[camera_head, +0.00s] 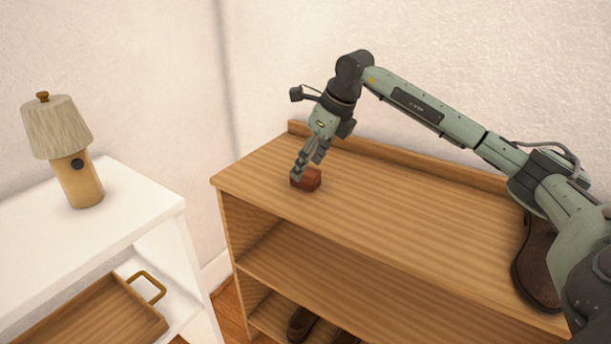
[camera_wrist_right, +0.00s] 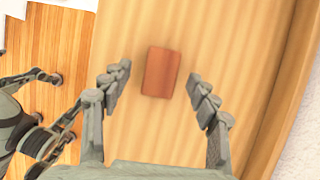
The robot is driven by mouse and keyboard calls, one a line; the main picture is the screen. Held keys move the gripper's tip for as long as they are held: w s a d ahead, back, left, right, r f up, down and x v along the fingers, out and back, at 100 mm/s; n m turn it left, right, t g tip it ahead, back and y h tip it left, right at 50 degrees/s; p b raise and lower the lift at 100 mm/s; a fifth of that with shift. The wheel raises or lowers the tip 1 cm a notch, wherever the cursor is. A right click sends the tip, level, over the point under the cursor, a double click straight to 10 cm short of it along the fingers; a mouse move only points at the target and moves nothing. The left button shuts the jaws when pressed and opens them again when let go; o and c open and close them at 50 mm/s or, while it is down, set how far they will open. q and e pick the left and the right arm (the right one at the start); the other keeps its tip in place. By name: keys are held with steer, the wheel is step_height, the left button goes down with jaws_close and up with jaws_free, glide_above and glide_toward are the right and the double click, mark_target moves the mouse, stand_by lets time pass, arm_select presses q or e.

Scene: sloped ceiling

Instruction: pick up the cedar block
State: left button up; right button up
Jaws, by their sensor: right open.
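The cedar block (camera_head: 311,180) is a small reddish-brown block on the top of the wooden shelf unit, near its left end. In the right wrist view the cedar block (camera_wrist_right: 161,72) lies between and slightly beyond the fingertips, with a gap on each side. My right gripper (camera_head: 299,170) points down at the block from above, and its fingers hide part of it in the head view. In the wrist view the right gripper (camera_wrist_right: 160,82) is open, with nothing held. My left gripper is not in the head view.
The wooden shelf unit (camera_head: 420,215) has a raised back edge against the wall and is clear around the block. Dark shoes (camera_head: 301,324) sit on a lower shelf. A brown shoe (camera_head: 537,262) is at the right end. A white table (camera_head: 125,205) with a lamp (camera_head: 77,180) stands left.

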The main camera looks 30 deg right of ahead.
steer(key=x, duration=0.3)
steer(key=shift+d, duration=0.1)
steer(key=shift+r, duration=0.1)
steer(key=c, duration=1.1)
steer(key=shift+r, duration=0.1)
steer(key=shift+c, duration=0.2)
